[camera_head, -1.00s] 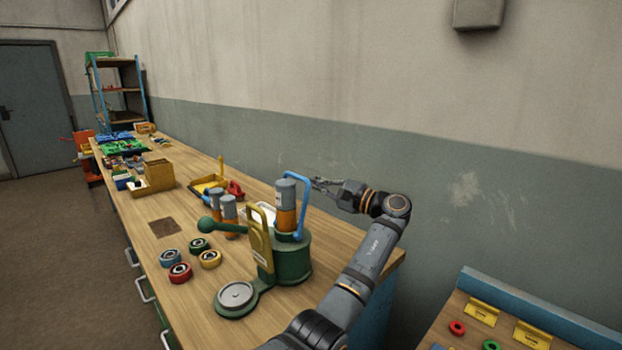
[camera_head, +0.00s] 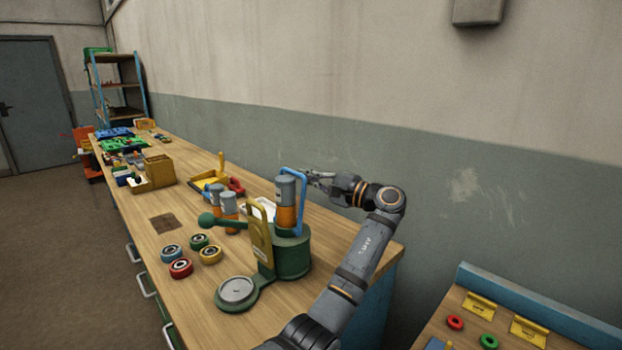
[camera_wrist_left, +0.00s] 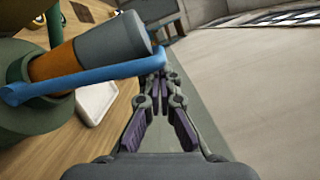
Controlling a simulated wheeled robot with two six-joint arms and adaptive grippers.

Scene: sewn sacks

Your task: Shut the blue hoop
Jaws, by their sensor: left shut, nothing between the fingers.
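The blue hoop (camera_head: 302,208) stands upright on the right side of the round green stand (camera_head: 292,262), beside a grey-and-orange cylinder (camera_head: 286,195). Its bent top reaches over toward the cylinder's top. In the left wrist view the blue hoop (camera_wrist_left: 90,78) crosses in front of the cylinder (camera_wrist_left: 95,48), and its end lies close to my fingertips. My left gripper (camera_head: 310,176) is shut and empty, just right of the hoop's top. Its fingertips also meet in the left wrist view (camera_wrist_left: 161,80); whether they touch the hoop I cannot tell. My right gripper is out of view.
A yellow hoop (camera_head: 258,240) stands on the stand's left side. A green ball-ended lever (camera_head: 208,220) sticks out left. Several coloured rings (camera_head: 181,267) lie on the wooden bench (camera_head: 190,322). A wall runs behind the bench.

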